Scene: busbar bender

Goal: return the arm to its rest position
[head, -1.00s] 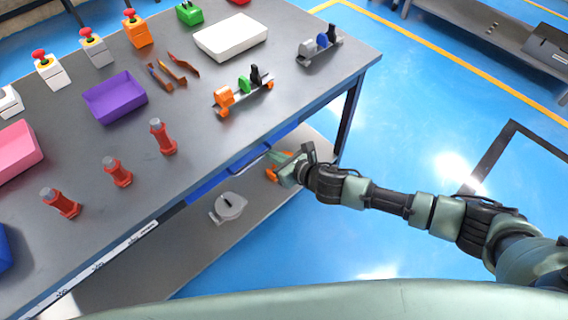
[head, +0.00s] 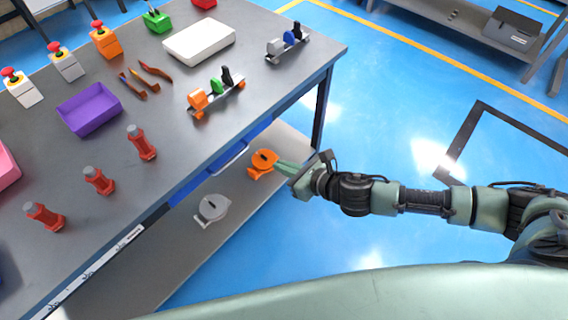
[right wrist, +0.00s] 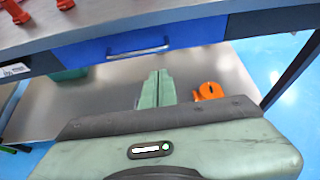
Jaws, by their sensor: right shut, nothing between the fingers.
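My right gripper (head: 282,167) is in front of the workbench's right part, below the tabletop's level in the head view. Its green fingers are together with nothing between them, and they also show in the right wrist view (right wrist: 157,90). The right arm reaches in from the right over the blue floor. An orange round part (head: 264,160) lies on the lower shelf just left of the fingertips in the head view. In the right wrist view it (right wrist: 209,92) sits right of the fingers, apart from them. My left gripper is not in view.
The grey workbench (head: 150,165) holds red posts, a purple bin (head: 88,108), a white tray (head: 200,42) and clamp-like devices. A grey round part (head: 212,208) lies on the lower shelf (head: 180,248). Blue drawers (right wrist: 138,42) hang under the top. Blue floor (head: 400,110) is open to the right.

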